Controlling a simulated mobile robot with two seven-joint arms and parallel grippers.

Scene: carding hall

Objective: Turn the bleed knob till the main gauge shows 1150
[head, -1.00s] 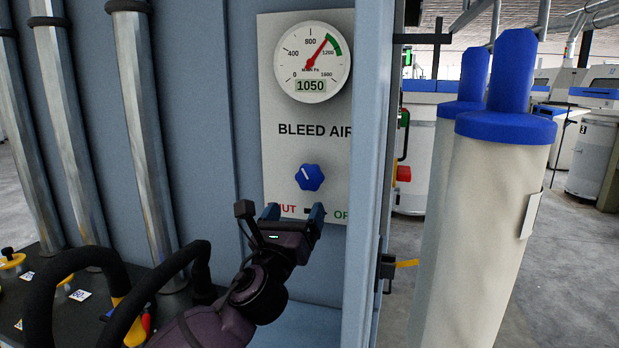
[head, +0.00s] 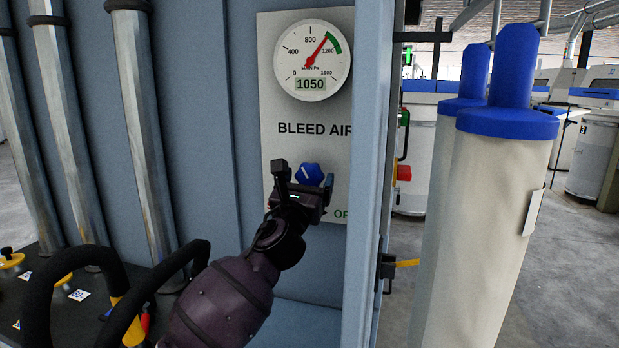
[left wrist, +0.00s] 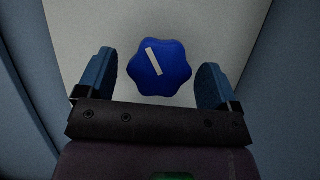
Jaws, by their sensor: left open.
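The blue bleed knob (head: 311,173) sits on the white BLEED AIR panel (head: 297,112), partly covered by my gripper in the head view. In the left wrist view the knob (left wrist: 160,68) shows whole, its white mark tilted with the upper end to the left. My left gripper (head: 305,180) is open, its blue fingertips (left wrist: 160,78) on either side of the knob with a gap on each side. My right gripper is not in view.
A blue-grey frame post (head: 365,180) stands just right of the panel. Tall cream cylinders with blue tops (head: 490,220) stand farther right. Metal pipes (head: 145,130) and black hoses (head: 165,290) are on the left.

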